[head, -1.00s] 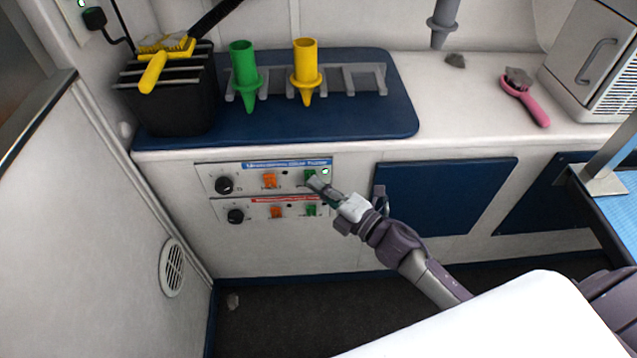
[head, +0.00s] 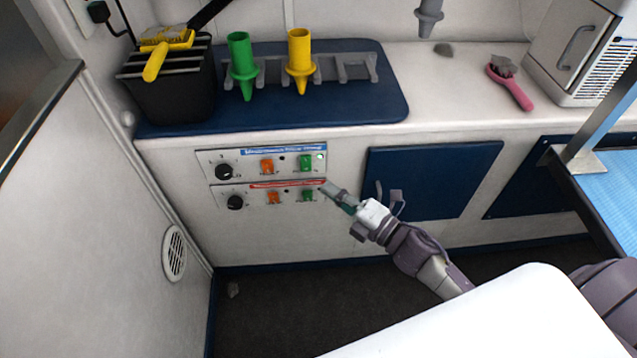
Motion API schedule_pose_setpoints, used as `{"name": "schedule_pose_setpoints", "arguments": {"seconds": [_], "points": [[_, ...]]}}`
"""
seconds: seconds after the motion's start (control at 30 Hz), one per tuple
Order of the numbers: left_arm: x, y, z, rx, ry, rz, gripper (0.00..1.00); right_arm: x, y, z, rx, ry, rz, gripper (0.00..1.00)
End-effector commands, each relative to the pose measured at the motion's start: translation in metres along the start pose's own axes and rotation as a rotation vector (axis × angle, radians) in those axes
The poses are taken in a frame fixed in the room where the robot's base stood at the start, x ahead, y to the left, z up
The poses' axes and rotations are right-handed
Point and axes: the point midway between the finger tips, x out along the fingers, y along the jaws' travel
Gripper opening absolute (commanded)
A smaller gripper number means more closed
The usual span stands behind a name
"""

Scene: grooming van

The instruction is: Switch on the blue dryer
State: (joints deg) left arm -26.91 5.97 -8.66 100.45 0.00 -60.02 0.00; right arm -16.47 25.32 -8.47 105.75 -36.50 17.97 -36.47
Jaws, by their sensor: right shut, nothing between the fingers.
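The upper control panel with the blue label strip (head: 257,151) is on the white cabinet front. It has a black knob (head: 224,171), an orange switch (head: 266,166) and a green switch (head: 305,162). A small lamp (head: 320,157) right of the green switch looks bright greenish. My right gripper (head: 329,187) is shut and empty, below and right of that green switch and apart from it. Its fingertips are near the right end of the red-labelled lower panel (head: 288,184). My left gripper is out of view.
The lower panel has its own black knob (head: 235,202), orange switch (head: 273,197) and green switch (head: 308,195), close to my fingertips. A blue door (head: 430,180) is to the right. Green (head: 241,62) and yellow (head: 299,55) nozzles stand on the counter above.

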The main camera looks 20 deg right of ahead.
Motion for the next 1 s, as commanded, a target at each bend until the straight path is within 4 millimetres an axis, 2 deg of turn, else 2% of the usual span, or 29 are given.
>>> {"name": "schedule_pose_setpoints", "arguments": {"seconds": [0.13,0.33,1.0], "points": [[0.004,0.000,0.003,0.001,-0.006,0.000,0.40,-0.027,0.005,-0.001,0.002,0.001,-0.003,0.00],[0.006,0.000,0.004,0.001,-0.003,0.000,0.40,-0.047,0.009,0.000,0.002,0.001,0.000,0.00],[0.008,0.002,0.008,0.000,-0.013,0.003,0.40,-0.051,0.008,0.002,0.013,-0.009,-0.005,0.00]]}}
